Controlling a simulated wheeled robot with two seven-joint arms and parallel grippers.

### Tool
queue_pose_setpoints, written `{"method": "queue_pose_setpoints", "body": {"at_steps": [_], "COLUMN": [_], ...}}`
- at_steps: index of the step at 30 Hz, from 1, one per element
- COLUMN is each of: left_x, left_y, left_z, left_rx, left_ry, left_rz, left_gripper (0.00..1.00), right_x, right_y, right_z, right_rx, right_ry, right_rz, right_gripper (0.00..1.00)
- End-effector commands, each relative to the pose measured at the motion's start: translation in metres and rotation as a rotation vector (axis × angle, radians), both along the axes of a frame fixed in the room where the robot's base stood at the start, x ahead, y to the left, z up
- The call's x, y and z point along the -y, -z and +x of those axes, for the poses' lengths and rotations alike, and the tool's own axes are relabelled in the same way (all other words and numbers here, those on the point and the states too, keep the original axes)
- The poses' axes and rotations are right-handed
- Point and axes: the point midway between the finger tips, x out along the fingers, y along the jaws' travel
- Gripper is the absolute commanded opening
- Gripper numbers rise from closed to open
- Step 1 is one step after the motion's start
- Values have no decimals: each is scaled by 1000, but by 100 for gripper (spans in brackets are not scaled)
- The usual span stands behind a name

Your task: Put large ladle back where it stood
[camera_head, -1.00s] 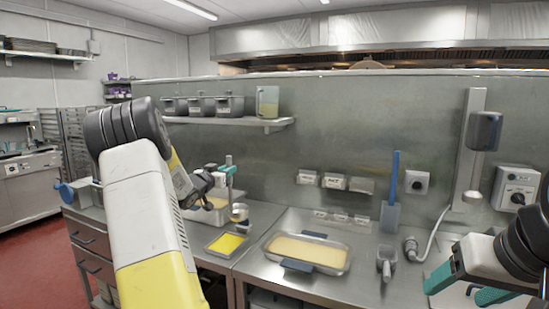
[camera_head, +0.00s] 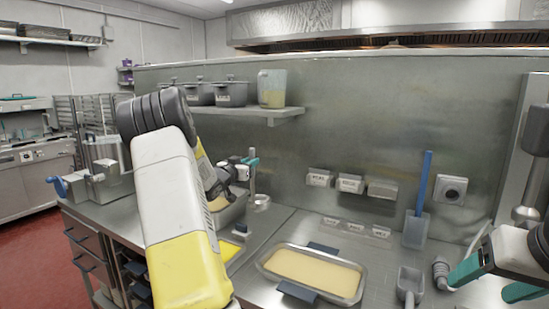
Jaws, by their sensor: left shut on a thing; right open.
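The large ladle (camera_head: 262,199) hangs upright in my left gripper (camera_head: 247,166), its bowl low over the counter behind my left arm. My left gripper is shut on its handle near the top. Below and left of the bowl is a deep steel pan (camera_head: 232,212), partly hidden by my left arm. I cannot tell whether the bowl touches anything. My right gripper (camera_head: 490,281) is open and empty at the right edge, above the counter.
A steel tray of pale yellow mix (camera_head: 273,248) sits on the counter. A yellow tray (camera_head: 230,250) is mostly hidden by my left arm. A blue-handled scraper (camera_head: 417,230) leans on the back wall; a scoop (camera_head: 409,285) lies nearer. A shelf (camera_head: 285,113) holds pots and a jug.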

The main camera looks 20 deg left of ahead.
Motion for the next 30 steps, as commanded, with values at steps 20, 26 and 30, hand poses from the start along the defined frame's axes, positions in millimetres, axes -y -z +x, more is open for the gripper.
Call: {"method": "queue_pose_setpoints", "body": {"at_steps": [20,26,30], "left_x": [0,0,0], "left_y": [69,70,70], "left_z": [0,0,0], "left_rx": [2,2,2], "left_ry": [0,0,0], "left_rz": [-1,0,0], "left_gripper": [0,0,0], "right_x": [0,0,0], "right_y": [0,0,0], "right_z": [0,0,0], "right_rx": [-1,-1,-1], "right_ry": [0,0,0], "right_rz": [0,0,0], "right_gripper": [66,66,66]}}
